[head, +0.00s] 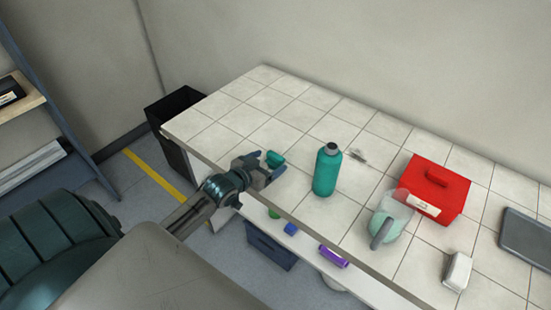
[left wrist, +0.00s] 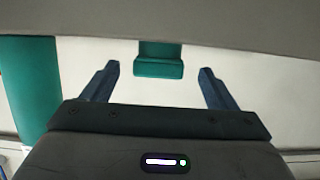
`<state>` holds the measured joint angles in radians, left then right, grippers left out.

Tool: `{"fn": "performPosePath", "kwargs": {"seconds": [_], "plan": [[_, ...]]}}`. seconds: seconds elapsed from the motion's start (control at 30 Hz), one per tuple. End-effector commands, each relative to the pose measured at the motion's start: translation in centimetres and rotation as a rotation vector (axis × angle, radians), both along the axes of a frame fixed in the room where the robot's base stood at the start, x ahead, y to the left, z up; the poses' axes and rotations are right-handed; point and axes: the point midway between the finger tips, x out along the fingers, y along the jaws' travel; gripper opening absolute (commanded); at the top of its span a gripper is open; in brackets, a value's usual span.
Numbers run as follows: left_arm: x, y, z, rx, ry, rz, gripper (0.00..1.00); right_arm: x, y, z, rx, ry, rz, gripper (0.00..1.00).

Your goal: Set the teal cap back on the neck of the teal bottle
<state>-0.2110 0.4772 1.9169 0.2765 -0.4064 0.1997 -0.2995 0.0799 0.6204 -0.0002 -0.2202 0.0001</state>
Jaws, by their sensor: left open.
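The teal bottle (head: 326,174) stands upright on the tiled counter, with a dark neck bare at its top. In the left wrist view the bottle (left wrist: 30,90) shows at the left, outside the fingers. The teal cap (head: 275,158) is near the counter's front edge, left of the bottle. My left gripper (head: 268,166) is open close by it at that edge. In the left wrist view the cap (left wrist: 159,60) sits centred between and a little beyond the fingertips, with clear gaps on both sides. My right gripper is not in view.
A red box (head: 436,184), a clear scoop or jug (head: 392,216), a white block (head: 458,271) and a grey tray (head: 527,244) stand right of the bottle. Small coloured items, including a purple one (head: 333,256), lie below the counter's edge. The back left counter is clear.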

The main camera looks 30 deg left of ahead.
Motion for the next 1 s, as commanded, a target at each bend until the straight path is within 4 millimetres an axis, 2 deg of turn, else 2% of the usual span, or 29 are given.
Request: {"fn": "performPosePath", "kwargs": {"seconds": [0.1, 0.27, 0.57, 0.8, 1.0], "plan": [[1.9, -0.3, 0.2, -0.005, -0.003, 0.002, 0.80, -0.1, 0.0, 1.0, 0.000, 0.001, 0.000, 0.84], [3.7, -0.4, -0.5, -0.003, -0.002, 0.002, 0.80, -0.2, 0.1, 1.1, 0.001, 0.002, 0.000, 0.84], [4.0, -0.5, -0.8, 0.000, -0.001, 0.000, 0.80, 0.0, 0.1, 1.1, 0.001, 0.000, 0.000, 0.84], [4.0, -0.4, -0.8, 0.000, -0.001, 0.000, 0.33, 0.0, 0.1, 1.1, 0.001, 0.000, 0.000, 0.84], [4.0, -0.4, -0.8, 0.000, -0.001, 0.000, 0.32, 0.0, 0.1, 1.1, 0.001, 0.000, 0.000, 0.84]]}}
